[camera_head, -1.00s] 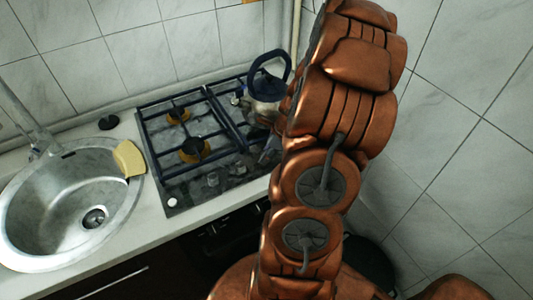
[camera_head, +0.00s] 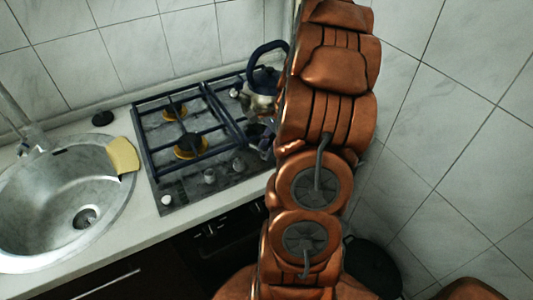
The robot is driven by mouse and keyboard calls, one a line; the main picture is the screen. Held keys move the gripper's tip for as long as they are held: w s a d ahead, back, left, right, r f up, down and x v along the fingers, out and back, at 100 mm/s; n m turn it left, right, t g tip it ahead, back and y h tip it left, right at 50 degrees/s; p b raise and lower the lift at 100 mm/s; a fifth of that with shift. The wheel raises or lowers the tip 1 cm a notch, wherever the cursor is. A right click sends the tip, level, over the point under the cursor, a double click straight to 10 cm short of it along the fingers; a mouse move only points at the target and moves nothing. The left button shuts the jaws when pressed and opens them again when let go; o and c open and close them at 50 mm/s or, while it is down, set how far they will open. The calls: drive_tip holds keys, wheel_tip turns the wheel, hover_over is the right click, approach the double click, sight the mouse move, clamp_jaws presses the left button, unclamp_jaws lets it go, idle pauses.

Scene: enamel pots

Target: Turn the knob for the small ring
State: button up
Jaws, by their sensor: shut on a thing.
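The gas stove (camera_head: 222,182) has a dark glass top with a row of knobs along its front edge. A white knob (camera_head: 167,200) is at the left end, with a grey knob (camera_head: 210,176) and another grey knob (camera_head: 238,164) to its right. My gripper (camera_head: 261,135) shows only in part at the stove's right side, beside my copper arm. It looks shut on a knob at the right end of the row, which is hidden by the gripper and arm. Two burners with yellow-brown rings show on the left half; the right-hand burners are mostly covered.
A kettle (camera_head: 262,82) with a dark blue handle stands at the back right of the stove, close to my gripper. A sink (camera_head: 40,245) and yellow sponge (camera_head: 122,155) are left. Tiled walls close off the back and right.

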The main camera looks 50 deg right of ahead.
drive_tip(key=n+g+b, duration=0.1)
drive_tip(key=n, duration=0.1)
drive_tip(key=n+b, duration=0.2)
drive_tip(key=shift+w+d+f+n+g, duration=0.1)
drive_tip(key=shift+w+f+n+g, duration=0.1)
drive_tip(key=shift+n+g, duration=0.15)
drive_tip(key=shift+r+n+g+b, duration=0.2)
drive_tip(key=shift+n+g+b, duration=0.55)
drive_tip(key=shift+n+b, duration=0.9)
drive_tip(key=shift+w+n, duration=0.1)
drive_tip(key=shift+n, duration=0.4)
drive_tip(key=shift+r, duration=0.1)
drive_tip(key=o, duration=1.2)
drive_tip(key=shift+c, duration=0.2)
drive_tip(key=v, duration=0.7)
drive_tip(key=shift+r, duration=0.2)
